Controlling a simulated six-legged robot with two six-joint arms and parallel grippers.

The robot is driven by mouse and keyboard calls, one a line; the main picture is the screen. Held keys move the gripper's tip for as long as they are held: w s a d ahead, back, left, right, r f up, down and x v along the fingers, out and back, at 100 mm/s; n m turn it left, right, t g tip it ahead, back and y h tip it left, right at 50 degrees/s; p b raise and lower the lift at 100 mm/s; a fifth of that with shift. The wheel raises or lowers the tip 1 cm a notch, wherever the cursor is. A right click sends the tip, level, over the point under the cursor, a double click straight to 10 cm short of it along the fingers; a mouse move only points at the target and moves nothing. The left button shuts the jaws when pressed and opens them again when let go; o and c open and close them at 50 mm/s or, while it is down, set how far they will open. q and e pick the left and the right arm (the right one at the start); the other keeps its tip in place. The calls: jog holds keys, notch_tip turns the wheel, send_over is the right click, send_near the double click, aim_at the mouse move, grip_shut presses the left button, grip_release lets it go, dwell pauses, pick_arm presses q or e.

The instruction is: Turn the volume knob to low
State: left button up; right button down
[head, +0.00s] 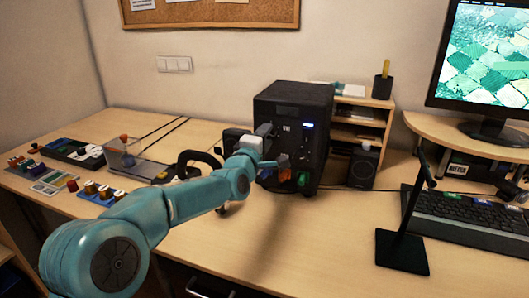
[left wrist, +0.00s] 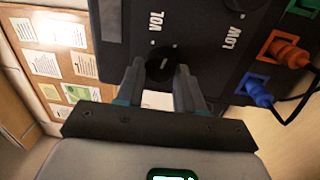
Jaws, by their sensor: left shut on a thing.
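The volume knob (left wrist: 163,62) is a round black knob on a black panel, with a small light mark on its face. The word VOL is printed beside it, and LOW stands farther right in the left wrist view. My left gripper (left wrist: 160,84) is shut on the knob, one finger on each side. In the head view my left gripper (head: 270,158) is at the front of the black box (head: 318,150), and it hides the knob there. My right gripper is not in view.
Orange (left wrist: 290,50) and blue (left wrist: 257,90) plugs with cables sit in the panel near the gripper. A small speaker (head: 363,166) stands right of the box. A black stand (head: 402,245) and keyboard (head: 470,222) are at the right. The front middle of the desk is clear.

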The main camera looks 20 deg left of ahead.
pick_arm(q)
jog(key=n+y+b, duration=0.1)
jog(key=n+b, duration=0.6)
jog(key=n, duration=0.2)
jog(key=shift+r, duration=0.1)
jog(key=shift+n, duration=0.3)
jog(key=o, duration=1)
jog(key=shift+o, duration=0.2)
